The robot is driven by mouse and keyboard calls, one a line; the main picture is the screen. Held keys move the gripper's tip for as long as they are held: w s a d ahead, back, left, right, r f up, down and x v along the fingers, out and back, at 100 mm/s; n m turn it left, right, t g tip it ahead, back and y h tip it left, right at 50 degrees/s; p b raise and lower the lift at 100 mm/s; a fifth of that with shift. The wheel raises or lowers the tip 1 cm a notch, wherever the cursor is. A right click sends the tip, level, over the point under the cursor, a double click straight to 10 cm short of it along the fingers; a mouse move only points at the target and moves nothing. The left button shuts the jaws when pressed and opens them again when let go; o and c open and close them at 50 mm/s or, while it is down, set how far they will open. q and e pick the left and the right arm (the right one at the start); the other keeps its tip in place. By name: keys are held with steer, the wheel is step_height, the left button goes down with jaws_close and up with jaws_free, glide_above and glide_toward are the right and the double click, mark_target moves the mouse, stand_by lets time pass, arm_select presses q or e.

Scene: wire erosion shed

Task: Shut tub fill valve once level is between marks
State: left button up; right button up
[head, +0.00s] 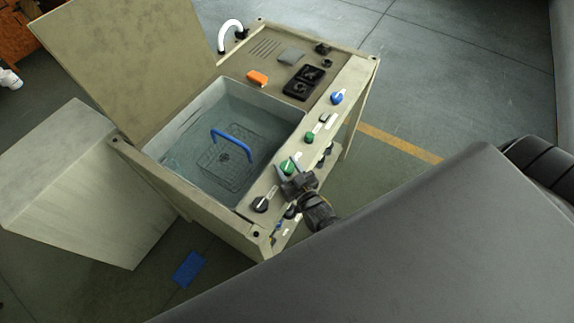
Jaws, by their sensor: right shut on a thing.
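The tub (170,152) is open and holds clear water. A wire basket with a blue handle (232,142) sits in the water. The level marks are too small to make out. I cannot tell which knob is the fill valve. My left gripper is out of view.
The raised lid (130,50) stands over the tub's left side. An orange block (257,78), a black tray (303,82) and a white curved spout (230,35) are on the back deck. A pale cabinet (70,180) stands at left. A blue mat (189,269) lies on the floor.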

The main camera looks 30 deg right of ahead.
steer(key=shift+m+h, duration=0.7)
steer(key=shift+h, duration=0.4)
steer(key=shift+r+h, duration=0.1)
steer(key=shift+h, duration=0.3)
steer(key=o, duration=1)
steer(key=shift+c, duration=0.2)
